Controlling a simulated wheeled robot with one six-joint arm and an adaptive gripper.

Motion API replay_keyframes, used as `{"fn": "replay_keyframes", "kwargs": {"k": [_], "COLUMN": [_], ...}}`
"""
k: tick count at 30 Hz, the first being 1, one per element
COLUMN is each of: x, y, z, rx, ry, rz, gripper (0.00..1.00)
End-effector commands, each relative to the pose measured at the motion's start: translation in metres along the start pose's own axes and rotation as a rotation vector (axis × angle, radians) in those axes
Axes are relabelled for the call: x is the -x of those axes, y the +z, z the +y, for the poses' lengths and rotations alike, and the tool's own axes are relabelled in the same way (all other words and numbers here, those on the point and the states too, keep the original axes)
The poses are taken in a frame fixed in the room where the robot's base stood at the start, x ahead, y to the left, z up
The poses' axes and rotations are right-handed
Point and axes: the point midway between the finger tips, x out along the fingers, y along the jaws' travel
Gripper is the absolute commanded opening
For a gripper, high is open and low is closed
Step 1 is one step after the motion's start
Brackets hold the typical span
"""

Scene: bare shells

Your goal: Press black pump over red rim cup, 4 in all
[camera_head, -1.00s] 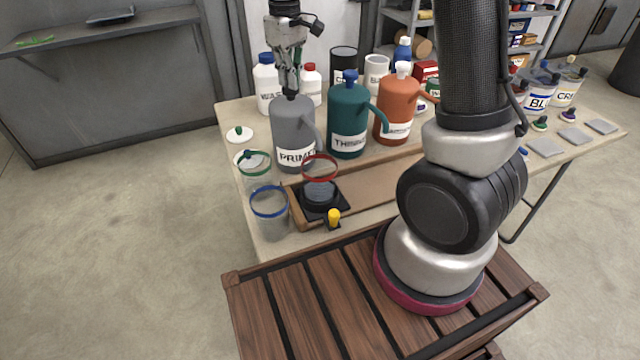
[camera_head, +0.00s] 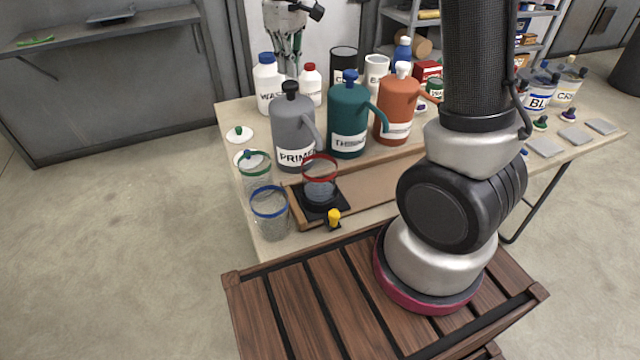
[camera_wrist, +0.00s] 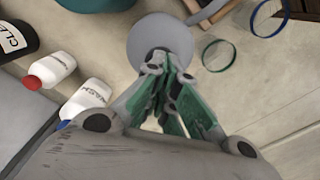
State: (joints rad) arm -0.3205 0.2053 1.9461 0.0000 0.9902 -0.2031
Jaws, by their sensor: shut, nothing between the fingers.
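The grey PRIMER bottle (camera_head: 294,135) stands upright on the table with its black pump (camera_head: 290,90) on top. The pump head shows raised in the head view. Its grey spout curves down to the right, toward the red rim cup (camera_head: 319,168). That cup stands on a black square stand and has some greyish content low inside. In the wrist view my shut green-padded fingers (camera_wrist: 163,62) overlap the grey bottle (camera_wrist: 145,28); the pump is hidden there.
A green rim cup (camera_head: 253,165) and a blue rim cup (camera_head: 269,205) stand to the left. A teal bottle (camera_head: 348,115) and an orange bottle (camera_head: 397,110) stand to the right. White bottles (camera_head: 268,85) are behind. A yellow knob (camera_head: 334,216) sits in front.

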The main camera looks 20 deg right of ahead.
Motion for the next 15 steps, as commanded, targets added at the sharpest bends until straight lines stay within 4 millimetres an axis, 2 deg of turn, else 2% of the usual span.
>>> {"fn": "replay_keyframes", "kwargs": {"k": [15], "x": [-0.015], "y": [0.000], "z": [0.000], "rx": [0.000], "ry": [0.000], "rz": [-0.002], "gripper": [0.00]}}
